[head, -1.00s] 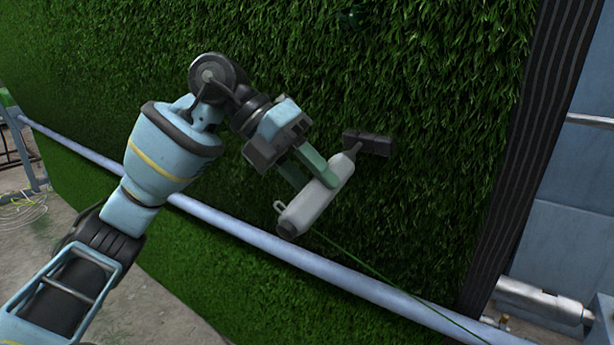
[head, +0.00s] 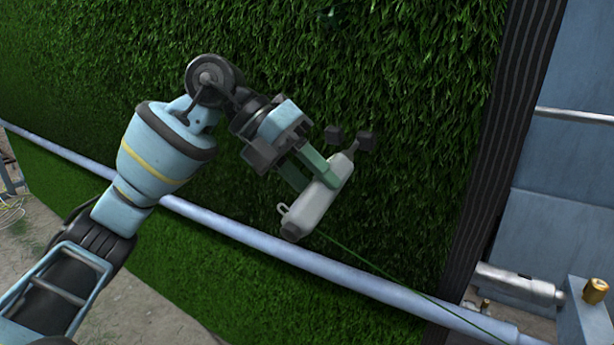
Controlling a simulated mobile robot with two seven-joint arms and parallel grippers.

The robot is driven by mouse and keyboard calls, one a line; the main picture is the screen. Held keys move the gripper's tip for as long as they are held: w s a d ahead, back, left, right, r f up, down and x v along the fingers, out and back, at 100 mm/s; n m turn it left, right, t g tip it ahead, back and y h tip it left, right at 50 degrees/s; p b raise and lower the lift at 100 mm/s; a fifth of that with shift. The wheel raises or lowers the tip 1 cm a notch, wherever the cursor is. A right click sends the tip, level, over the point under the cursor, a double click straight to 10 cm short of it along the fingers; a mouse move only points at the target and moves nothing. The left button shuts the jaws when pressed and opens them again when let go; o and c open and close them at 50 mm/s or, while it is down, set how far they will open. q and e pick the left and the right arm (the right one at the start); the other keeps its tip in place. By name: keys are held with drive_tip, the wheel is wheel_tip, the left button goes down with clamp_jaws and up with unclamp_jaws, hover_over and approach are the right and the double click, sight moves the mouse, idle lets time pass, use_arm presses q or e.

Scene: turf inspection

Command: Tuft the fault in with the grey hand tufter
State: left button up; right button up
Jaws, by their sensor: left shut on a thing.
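The grey hand tufter (head: 318,206) is a pale grey body with a dark end cap at its lower end and a dark two-block head at its upper end. My left gripper (head: 317,172) is shut on its body, with green fingers around it. The tufter is tilted, its head up and right, close to the upright green turf (head: 410,120). I cannot tell whether the head touches the pile. A thin green strand runs from the tufter down to the right. I cannot make out the fault in the turf. My right gripper is not in view.
A pale blue horizontal rail (head: 250,240) crosses in front of the turf below the tufter. A dark ribbed strip (head: 505,130) borders the turf at right, beside blue panels (head: 570,160). A brass-coloured can-like piece (head: 595,290) sits on a bracket at lower right.

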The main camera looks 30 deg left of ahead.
use_arm(q)
drive_tip(key=shift+d+r, duration=0.2)
drive_tip(key=shift+d, duration=0.35)
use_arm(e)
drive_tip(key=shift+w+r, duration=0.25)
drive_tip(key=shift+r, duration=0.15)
use_arm(q)
drive_tip(key=shift+s+d+p, duration=0.15)
drive_tip(key=shift+d+p, duration=0.15)
drive_tip(key=shift+d, duration=0.7)
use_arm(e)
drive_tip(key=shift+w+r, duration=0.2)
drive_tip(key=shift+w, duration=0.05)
use_arm(q)
drive_tip(key=shift+a+f, duration=0.1)
drive_tip(key=shift+a, duration=0.1)
drive_tip(key=shift+a, duration=0.85)
drive_tip(key=shift+a, duration=0.1)
drive_tip(key=shift+w+a, duration=0.2)
drive_tip(key=shift+a, duration=0.6)
